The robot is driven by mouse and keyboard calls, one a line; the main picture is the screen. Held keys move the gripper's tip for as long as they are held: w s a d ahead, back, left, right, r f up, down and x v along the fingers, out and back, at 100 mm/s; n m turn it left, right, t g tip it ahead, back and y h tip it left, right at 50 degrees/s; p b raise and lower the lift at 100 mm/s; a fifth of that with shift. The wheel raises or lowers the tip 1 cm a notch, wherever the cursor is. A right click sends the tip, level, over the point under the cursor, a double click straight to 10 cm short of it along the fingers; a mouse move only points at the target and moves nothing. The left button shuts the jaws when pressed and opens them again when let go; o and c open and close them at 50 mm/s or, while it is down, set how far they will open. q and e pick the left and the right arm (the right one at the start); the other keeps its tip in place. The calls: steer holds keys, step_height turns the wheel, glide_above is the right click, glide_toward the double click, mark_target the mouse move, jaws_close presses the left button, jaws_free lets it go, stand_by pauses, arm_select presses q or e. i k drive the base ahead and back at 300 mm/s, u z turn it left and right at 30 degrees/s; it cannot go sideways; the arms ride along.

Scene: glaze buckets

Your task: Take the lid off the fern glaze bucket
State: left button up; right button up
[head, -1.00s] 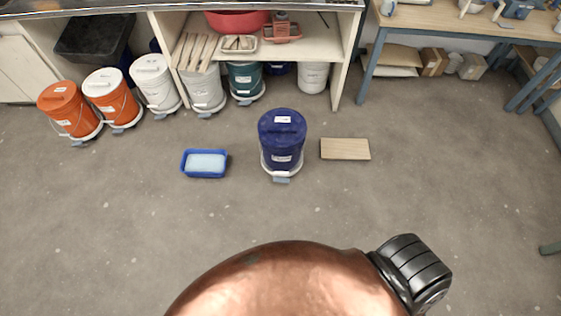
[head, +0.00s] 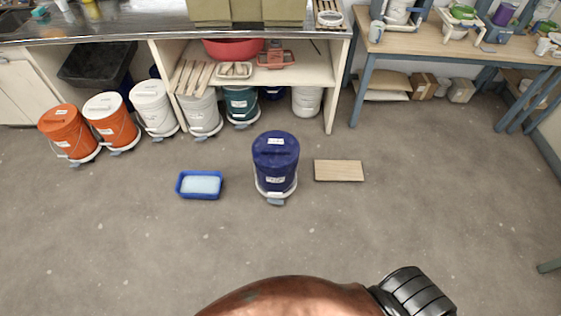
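Several lidded buckets are in the head view, with labels too small to read, so I cannot confirm which one is fern. A dark teal-green bucket (head: 241,104) stands under the shelf unit, partly in the shelf's shadow. A dark blue bucket (head: 275,165) with its lid (head: 275,145) on stands alone on a white wheeled base in the middle of the floor. Neither of my grippers is in view.
Two orange buckets (head: 67,132) (head: 111,121) and white buckets (head: 153,105) (head: 201,110) stand along the counter. A blue tray (head: 200,185) and a wooden board (head: 339,170) flank the blue bucket. The near floor is clear.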

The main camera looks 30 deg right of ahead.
mark_target(276, 147)
steer(key=u, duration=0.8)
steer(key=k, duration=0.1)
steer(key=z, duration=1.35)
steer(key=i, duration=1.25)
steer(key=u, duration=0.55)
